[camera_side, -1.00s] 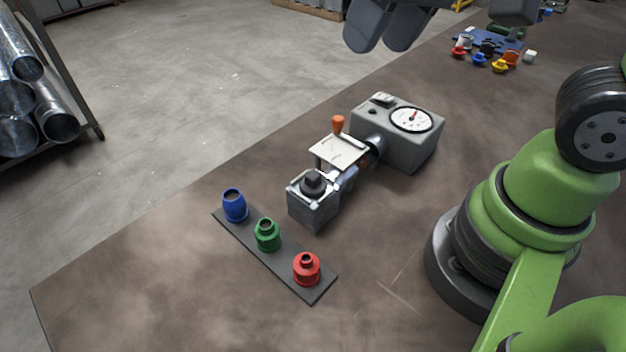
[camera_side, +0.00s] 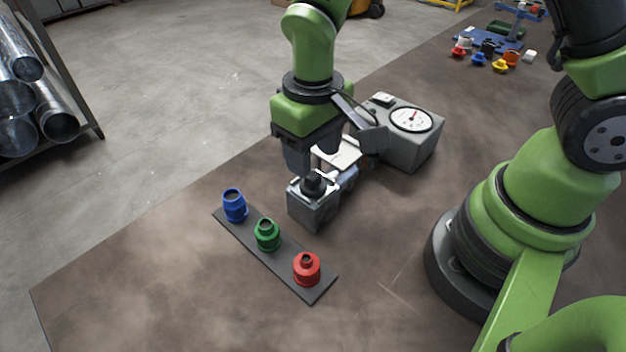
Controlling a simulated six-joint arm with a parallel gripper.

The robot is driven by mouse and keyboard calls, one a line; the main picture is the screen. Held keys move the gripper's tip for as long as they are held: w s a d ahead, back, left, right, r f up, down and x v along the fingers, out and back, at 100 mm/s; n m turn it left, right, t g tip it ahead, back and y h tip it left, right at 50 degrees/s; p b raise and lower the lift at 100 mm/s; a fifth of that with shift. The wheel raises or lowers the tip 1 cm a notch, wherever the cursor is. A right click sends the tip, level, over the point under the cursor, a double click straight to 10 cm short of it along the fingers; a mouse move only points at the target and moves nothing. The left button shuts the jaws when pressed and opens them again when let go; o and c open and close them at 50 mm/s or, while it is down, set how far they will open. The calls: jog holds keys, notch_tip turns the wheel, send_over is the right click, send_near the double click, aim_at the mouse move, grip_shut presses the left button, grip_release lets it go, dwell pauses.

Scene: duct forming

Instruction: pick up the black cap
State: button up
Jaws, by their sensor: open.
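A black cap (camera_side: 314,183) with a knob-like top sits on the grey metal block (camera_side: 312,208) near the middle of the bench. My gripper (camera_side: 314,160) points down just above and slightly behind the cap. Its jaws are open, and I see nothing held between them. The far jaw is partly hidden, and the exact gap between the jaws and the cap is hard to judge.
A grey gauge box (camera_side: 405,150) with a white dial stands behind right of the block. A dark strip (camera_side: 285,266) in front holds a blue fitting (camera_side: 234,206), a green fitting (camera_side: 267,235) and a red fitting (camera_side: 306,269). Small coloured parts (camera_side: 480,59) lie at the far right.

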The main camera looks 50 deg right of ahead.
aim_at(313, 175)
notch_tip(313, 175, down, 4)
jog(key=shift+f, duration=0.15)
grip_shut()
dwell(0.3)
